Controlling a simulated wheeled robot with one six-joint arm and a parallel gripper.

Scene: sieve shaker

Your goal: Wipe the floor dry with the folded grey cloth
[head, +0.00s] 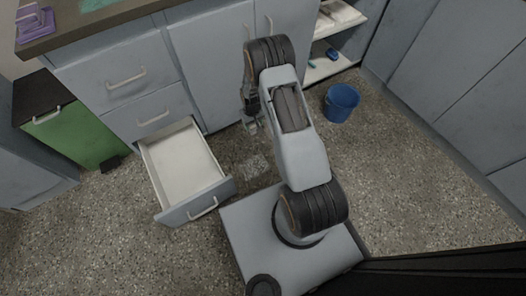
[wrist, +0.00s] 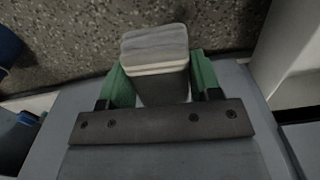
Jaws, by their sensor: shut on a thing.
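The folded grey cloth (wrist: 155,43) is a layered block with pale edges. My gripper (wrist: 160,82) is shut on it, with one green finger at each side. In the wrist view, the speckled floor lies beyond the cloth; I cannot tell whether they touch. In the head view, my gripper (head: 251,124) is low in front of the cabinets, and the cloth cannot be made out there. A small paler, shiny patch (head: 257,167) shows on the floor (head: 410,190), between the open drawer and my base.
An open, empty-looking drawer (head: 182,165) juts out left of my arm. A blue bucket (head: 340,102) stands on the floor to the right, near an open shelf (head: 325,68). A green bin (head: 75,135) is at the left. The floor at the right is clear.

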